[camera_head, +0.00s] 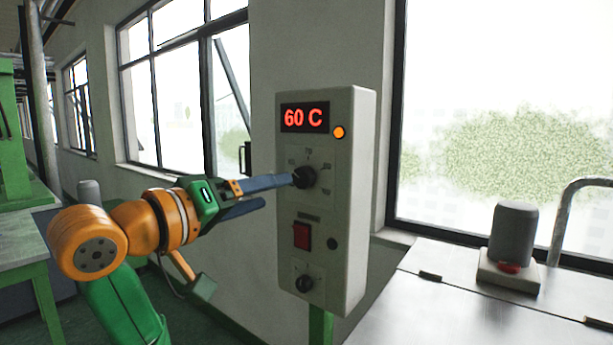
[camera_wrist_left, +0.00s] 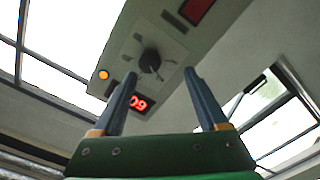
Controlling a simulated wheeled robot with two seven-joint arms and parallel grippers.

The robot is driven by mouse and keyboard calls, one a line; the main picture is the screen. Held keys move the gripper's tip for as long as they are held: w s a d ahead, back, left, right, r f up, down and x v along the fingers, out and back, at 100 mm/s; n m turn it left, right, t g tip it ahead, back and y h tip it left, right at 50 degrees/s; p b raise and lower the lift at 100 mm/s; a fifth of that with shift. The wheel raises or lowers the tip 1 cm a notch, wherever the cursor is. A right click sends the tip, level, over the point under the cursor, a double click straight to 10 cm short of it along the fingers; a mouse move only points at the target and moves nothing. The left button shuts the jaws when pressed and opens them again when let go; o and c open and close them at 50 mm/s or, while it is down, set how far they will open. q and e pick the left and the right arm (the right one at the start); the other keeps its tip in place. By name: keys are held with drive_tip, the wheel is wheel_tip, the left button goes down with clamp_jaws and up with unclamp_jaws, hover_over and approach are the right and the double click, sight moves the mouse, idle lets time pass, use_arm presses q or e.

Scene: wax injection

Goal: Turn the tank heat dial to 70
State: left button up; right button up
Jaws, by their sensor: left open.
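The grey control box (camera_head: 345,240) stands upright by the wall, with a red display (camera_head: 304,118) reading 60 C. Below the display is the black tank heat dial (camera_head: 304,177), with small marks around it; its exact pointer direction is hard to tell. My left gripper (camera_head: 279,192) is open, left of the dial, with its upper fingertip overlapping the dial's left edge in the head view. In the left wrist view the dial (camera_wrist_left: 150,61) shows just beyond the open fingertips (camera_wrist_left: 159,76), toward the left finger; contact cannot be told. The display (camera_wrist_left: 138,103) there appears inverted and partly hidden.
An orange lamp (camera_head: 338,132) is beside the display. A metal table (camera_head: 440,305) with a grey cylinder (camera_head: 514,233) stands to the right.

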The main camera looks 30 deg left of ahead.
sight(301, 180)
use_arm(q)
drive_tip(key=w, duration=0.1)
drive_tip(key=w+d+r+p, duration=0.1)
drive_tip(key=w+d+p, duration=0.1)
drive_tip(key=shift+w+d+r, duration=0.2)
drive_tip(key=shift+w+r, duration=0.05)
drive_tip(key=shift+r, duration=0.05)
drive_tip(key=shift+w+f+p, duration=0.25)
drive_tip(key=shift+w+p, duration=0.2)
drive_tip(key=shift+w, duration=0.6)
drive_tip(key=shift+w+a+f, duration=0.15)
drive_tip(key=shift+w+a, duration=0.05)
drive_tip(key=shift+a, duration=0.15)
drive_tip(key=shift+s, duration=0.2)
drive_tip(key=c, duration=0.5)
clamp_jaws()
use_arm(e)
drive_tip(key=r, duration=0.2)
drive_tip(key=shift+s+d+r, duration=0.15)
drive_tip(key=shift+s+r, duration=0.1)
drive_tip(key=shift+r, duration=0.05)
